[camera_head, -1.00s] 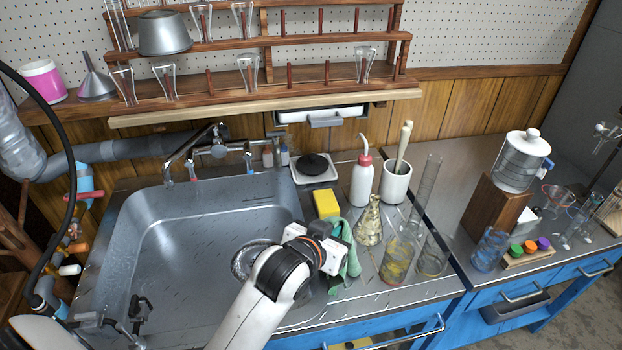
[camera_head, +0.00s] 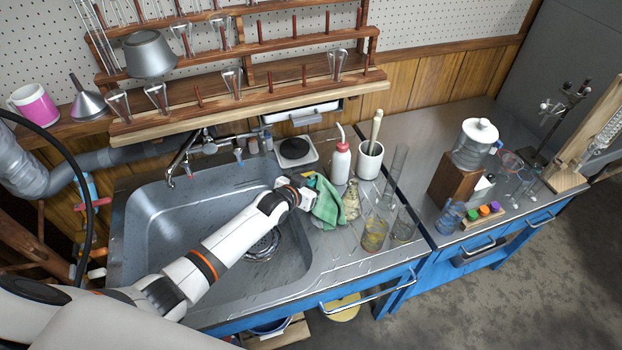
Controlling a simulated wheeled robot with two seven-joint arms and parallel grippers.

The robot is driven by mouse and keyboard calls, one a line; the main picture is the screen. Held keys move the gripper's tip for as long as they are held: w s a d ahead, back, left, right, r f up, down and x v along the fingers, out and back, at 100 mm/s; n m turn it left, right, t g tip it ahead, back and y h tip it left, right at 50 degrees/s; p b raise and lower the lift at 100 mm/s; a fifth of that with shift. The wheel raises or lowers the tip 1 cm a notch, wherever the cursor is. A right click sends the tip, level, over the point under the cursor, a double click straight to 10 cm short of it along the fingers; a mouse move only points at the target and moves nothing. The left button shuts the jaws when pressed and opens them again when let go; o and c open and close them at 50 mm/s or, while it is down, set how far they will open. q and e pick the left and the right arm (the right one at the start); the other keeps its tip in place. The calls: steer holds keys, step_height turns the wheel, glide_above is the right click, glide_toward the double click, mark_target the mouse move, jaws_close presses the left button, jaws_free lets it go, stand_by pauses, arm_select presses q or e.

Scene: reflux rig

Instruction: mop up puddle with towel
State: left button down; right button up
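The green towel (camera_head: 328,204) is bunched at the end of my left gripper (camera_head: 304,195), above the counter strip right of the sink. The gripper appears shut on it, though the towel and wrist hide the fingertips. The towel covers part of the flask (camera_head: 351,199) behind it and most of the yellow sponge. I cannot make out a distinct puddle; the counter (camera_head: 330,255) has glossy streaks and small dark marks. My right gripper is out of view.
The steel sink (camera_head: 150,215) lies under my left arm. A wash bottle (camera_head: 340,162), a white pot (camera_head: 369,160), a beaker with yellow liquid (camera_head: 374,235) and cylinders crowd right of the towel. The counter's front strip is clear.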

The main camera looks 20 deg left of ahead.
arm_select(q)
step_height(320, 180, down, 8)
steer(key=b, duration=0.6)
steer(key=c, duration=2.1)
jaws_free()
steer(key=o, duration=1.5)
steer(key=shift+f+b, duration=1)
steer(key=shift+f, duration=0.45)
steer(key=shift+c, duration=1.4)
steer(key=shift+s, duration=0.1)
jaws_close()
